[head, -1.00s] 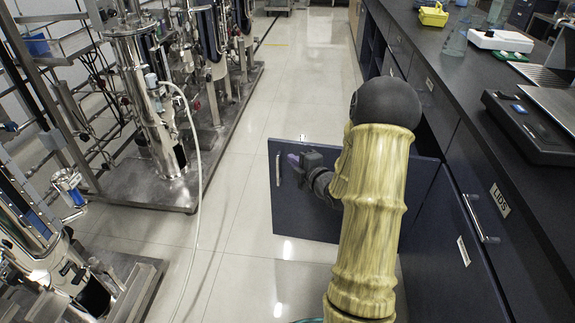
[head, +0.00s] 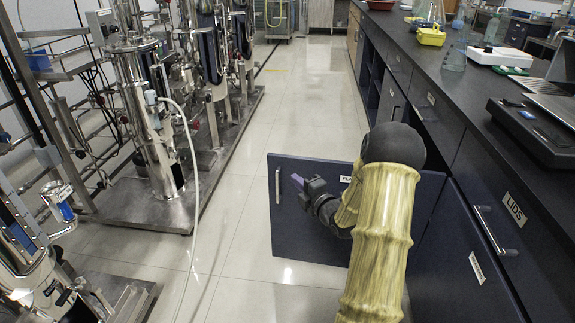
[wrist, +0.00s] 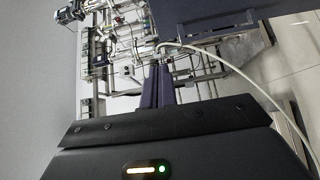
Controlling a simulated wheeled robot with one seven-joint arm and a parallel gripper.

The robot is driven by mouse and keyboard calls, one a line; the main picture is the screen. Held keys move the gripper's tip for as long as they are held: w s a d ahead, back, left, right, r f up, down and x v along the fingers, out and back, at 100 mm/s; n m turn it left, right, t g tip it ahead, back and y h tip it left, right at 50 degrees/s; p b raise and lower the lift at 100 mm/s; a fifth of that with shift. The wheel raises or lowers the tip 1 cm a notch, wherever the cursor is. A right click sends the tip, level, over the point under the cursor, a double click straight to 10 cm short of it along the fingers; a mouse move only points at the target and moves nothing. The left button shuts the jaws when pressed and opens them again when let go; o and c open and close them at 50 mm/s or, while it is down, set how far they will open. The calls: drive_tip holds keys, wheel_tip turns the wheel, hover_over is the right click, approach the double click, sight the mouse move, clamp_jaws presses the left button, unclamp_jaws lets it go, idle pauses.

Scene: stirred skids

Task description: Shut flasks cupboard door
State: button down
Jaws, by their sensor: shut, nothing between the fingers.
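The flasks cupboard door (head: 310,230) is a dark navy panel standing wide open across the aisle, out from the row of cupboards on the right. Its upright metal handle (head: 277,186) is near its free left edge. My gripper (head: 297,181), with purple fingers, is shut and empty in front of the door's upper left part, just right of the handle. I cannot tell whether it touches the panel. In the wrist view the shut fingers (wrist: 162,85) point forward, and part of the door (wrist: 220,12) shows at the upper right.
Steel skids (head: 150,120) with pipes stand along the left. A white hose (head: 194,190) hangs to the floor. The aisle floor (head: 310,90) beyond the door is clear.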

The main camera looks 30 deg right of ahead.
drive_tip(key=b, duration=0.2)
approach(281, 157)
drive_tip(key=w+a, duration=0.3)
drive_tip(key=shift+w+d, duration=0.8)
drive_tip(key=shift+w, duration=0.05)
drive_tip(key=shift+w+d, duration=0.4)
drive_tip(key=shift+w, duration=0.15)
drive_tip(key=shift+w, duration=0.1)
